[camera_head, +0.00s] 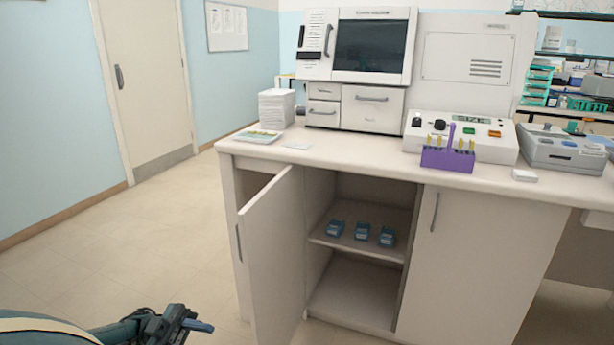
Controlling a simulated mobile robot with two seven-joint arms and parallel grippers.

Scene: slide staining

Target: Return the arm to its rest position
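My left arm comes in at the bottom left, and my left gripper (188,325) hangs over the floor in front of the counter. It is clear of the open cabinet door to its right. A small blue piece shows at its tip; I cannot tell if this is part of the gripper or something in it. Whether the fingers are open or shut does not show clearly. My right gripper is out of view.
The white counter's left cabinet door (272,260) stands open, jutting toward me. Blue containers (361,231) stand on its shelf. A purple rack (447,159), a white instrument (500,140) and a stack of paper (276,108) stand on top. The floor at left is clear.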

